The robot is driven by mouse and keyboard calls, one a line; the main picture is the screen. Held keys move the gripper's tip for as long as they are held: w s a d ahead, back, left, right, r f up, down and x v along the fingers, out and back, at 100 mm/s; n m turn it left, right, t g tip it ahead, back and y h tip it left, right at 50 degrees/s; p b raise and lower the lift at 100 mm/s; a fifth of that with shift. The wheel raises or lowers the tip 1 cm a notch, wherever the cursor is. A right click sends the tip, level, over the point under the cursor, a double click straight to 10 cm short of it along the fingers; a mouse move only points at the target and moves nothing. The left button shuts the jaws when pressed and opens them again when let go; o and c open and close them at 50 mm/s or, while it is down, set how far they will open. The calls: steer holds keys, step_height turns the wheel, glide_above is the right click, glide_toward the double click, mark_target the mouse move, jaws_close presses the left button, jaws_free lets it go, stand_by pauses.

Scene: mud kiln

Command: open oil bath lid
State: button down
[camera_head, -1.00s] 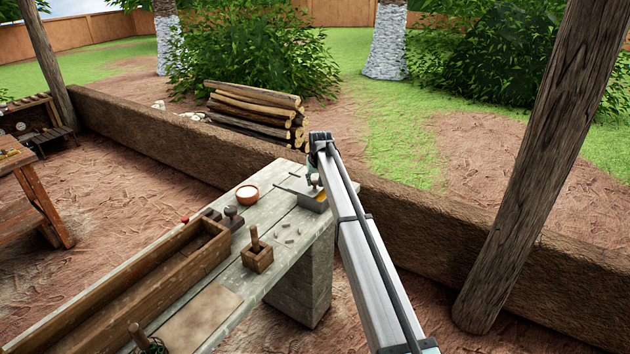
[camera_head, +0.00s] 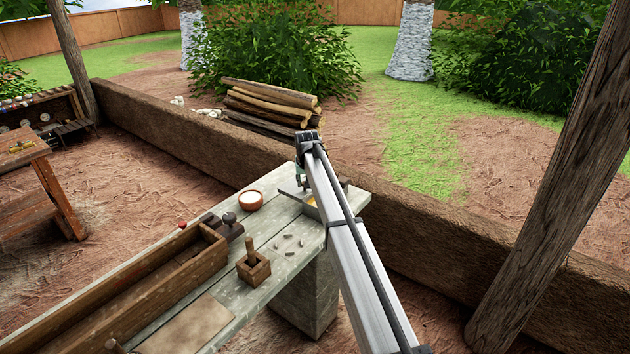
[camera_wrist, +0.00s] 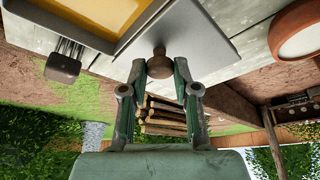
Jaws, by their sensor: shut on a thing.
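The oil bath, a grey metal box with yellow oil (camera_head: 312,201), stands at the far end of the bench. In the wrist view, the bath's oil (camera_wrist: 75,14) is uncovered at upper left. The flat grey lid (camera_wrist: 203,32) lies to the right of the oil there, clear of much of the opening. I cannot tell if it still rests on the rim. My gripper (camera_wrist: 160,68) is shut on the lid's round brown knob (camera_wrist: 160,60). In the head view my gripper (camera_head: 303,186) is at the bath's left side, and my arm hides part of the bath.
A white-filled bowl (camera_head: 250,200) stands left of the bath. Nearer are small loose pieces, a wooden block with a handle (camera_head: 253,268) and a long wooden trough (camera_head: 160,290). A low mud wall (camera_head: 200,140) runs behind the bench.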

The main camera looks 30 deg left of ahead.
steer(key=shift+d, duration=0.1)
steer(key=c, duration=0.9)
jaws_free()
steer(key=shift+o, duration=0.2)
steer(key=v, duration=1.2)
